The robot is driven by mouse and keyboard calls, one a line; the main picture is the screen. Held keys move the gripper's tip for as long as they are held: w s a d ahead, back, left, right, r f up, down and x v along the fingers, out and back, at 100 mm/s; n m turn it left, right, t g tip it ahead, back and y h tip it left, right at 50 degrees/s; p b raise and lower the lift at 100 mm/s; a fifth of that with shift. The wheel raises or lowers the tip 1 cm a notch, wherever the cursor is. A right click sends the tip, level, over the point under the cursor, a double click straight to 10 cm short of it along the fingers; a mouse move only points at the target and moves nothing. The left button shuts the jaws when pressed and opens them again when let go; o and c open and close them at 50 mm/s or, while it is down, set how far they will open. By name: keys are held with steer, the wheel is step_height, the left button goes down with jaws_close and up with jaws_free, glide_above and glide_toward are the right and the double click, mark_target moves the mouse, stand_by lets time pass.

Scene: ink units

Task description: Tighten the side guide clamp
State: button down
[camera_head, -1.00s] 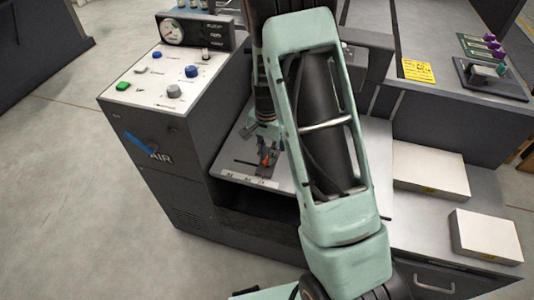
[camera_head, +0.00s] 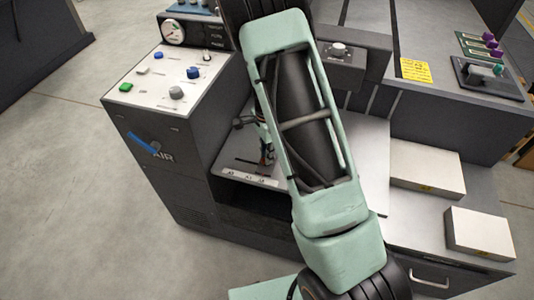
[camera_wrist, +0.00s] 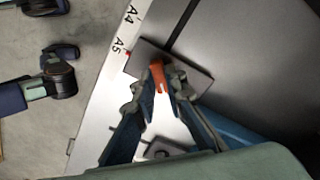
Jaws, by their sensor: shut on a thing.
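The side guide clamp shows as an orange lever (camera_wrist: 158,76) in the wrist view, on a dark guide plate (camera_wrist: 200,82) lying on the pale feed board (camera_wrist: 92,128). My gripper (camera_wrist: 160,92) is closed around the lever, one finger on each side, with its orange end showing between and beyond the fingertips. The guide plate's edge lies beside the A5 mark. In the head view my gripper (camera_head: 266,148) is low over the feed board, partly behind my arm, and the lever is mostly hidden there.
The control console (camera_head: 165,78) with knobs, buttons and a gauge stands left of my arm. A blue AIR lever (camera_head: 142,142) sticks out of its side. Two white paper stacks (camera_head: 428,170) (camera_head: 480,232) lie right. Grey floor is open at left.

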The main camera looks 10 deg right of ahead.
stand_by(0.4)
steer(key=c, duration=2)
jaws_free()
steer(key=shift+o, duration=0.2)
step_height(320, 180, up, 12)
